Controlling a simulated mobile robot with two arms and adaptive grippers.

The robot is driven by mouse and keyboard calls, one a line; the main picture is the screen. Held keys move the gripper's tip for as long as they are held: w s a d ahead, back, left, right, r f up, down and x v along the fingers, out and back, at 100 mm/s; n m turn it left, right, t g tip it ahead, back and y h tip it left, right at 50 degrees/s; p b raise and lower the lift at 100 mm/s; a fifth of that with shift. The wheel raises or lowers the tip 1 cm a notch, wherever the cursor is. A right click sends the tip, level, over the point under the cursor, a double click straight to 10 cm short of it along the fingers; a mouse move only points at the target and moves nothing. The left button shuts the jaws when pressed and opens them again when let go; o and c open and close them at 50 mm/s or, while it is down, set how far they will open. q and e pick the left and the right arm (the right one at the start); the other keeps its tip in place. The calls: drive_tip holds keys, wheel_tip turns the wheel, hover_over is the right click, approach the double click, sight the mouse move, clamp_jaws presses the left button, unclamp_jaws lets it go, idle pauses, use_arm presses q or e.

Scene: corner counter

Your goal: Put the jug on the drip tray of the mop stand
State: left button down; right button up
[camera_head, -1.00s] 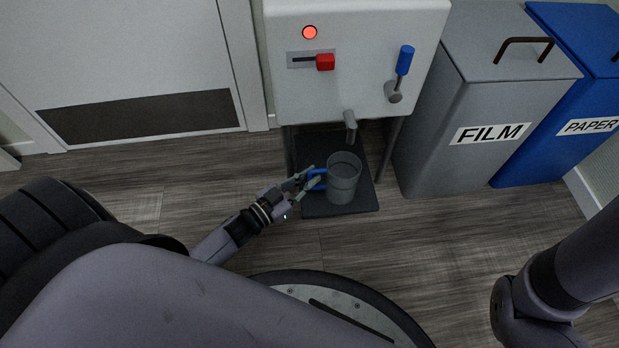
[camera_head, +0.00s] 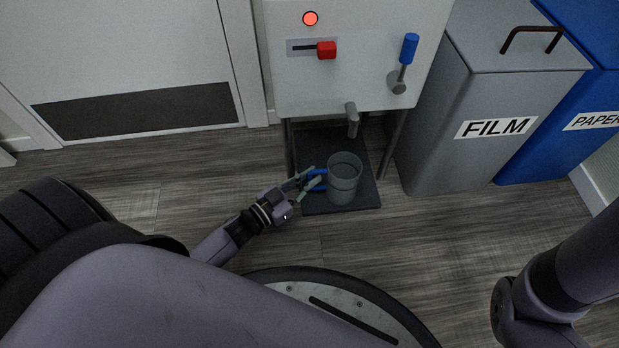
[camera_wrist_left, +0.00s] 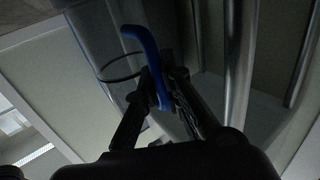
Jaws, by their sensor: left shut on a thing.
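The jug (camera_head: 345,180) is a grey, see-through cup shape with a blue handle on its left side. In the head view it appears upright over the front part of the dark drip tray (camera_head: 312,148); I cannot tell whether it touches the tray. My left gripper (camera_head: 314,180) is shut on the jug's blue handle. The handle (camera_wrist_left: 146,58) shows between the fingers in the left wrist view. The mop stand (camera_head: 350,85) is a pale box on legs with a spout (camera_head: 352,118) above and behind the jug. My right gripper is out of view.
The stand's front has a red lamp (camera_head: 310,18), a red slider (camera_head: 326,50) and a blue-topped lever (camera_head: 408,50). A grey FILM bin (camera_head: 450,150) and a blue PAPER bin (camera_head: 560,150) stand to the right. The wooden floor in front of the tray is clear.

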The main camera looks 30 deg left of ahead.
use_arm(q)
drive_tip(key=shift+f, duration=0.35)
drive_tip(key=c, duration=1.6)
unclamp_jaws()
drive_tip(key=shift+c, duration=0.2)
drive_tip(key=shift+s, duration=0.15)
drive_tip(key=v, duration=1.1)
drive_tip(key=shift+s+a, duration=0.15)
drive_tip(key=shift+s, duration=0.15)
